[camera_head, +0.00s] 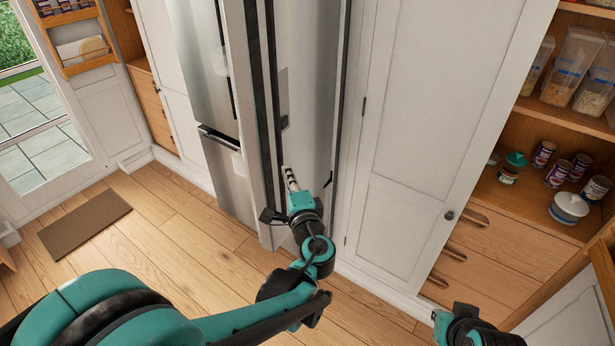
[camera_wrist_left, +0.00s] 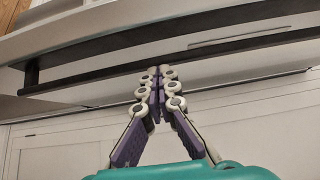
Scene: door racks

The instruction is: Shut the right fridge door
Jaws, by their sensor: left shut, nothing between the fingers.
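The right fridge door (camera_head: 308,90) is a tall silver-grey panel in the middle of the head view, seen at a steep angle and standing out from the fridge. A long dark bar runs along it; in the wrist view this dark bar (camera_wrist_left: 100,74) crosses the pale door surface (camera_wrist_left: 110,40). My left gripper (camera_head: 289,176) is shut and empty, its fingertips close to the door's lower part. In the left wrist view the closed fingertips (camera_wrist_left: 158,72) overlap the bar; I cannot tell if they touch. My right arm's end (camera_head: 440,322) shows at the bottom right, its fingers unclear.
The left fridge door (camera_head: 205,70) is silver, left of the right door. A white cupboard door (camera_head: 425,130) stands close on the right. Pantry shelves (camera_head: 530,200) hold jars and cans. The wooden floor (camera_head: 165,235) is clear, with a brown mat (camera_head: 85,222).

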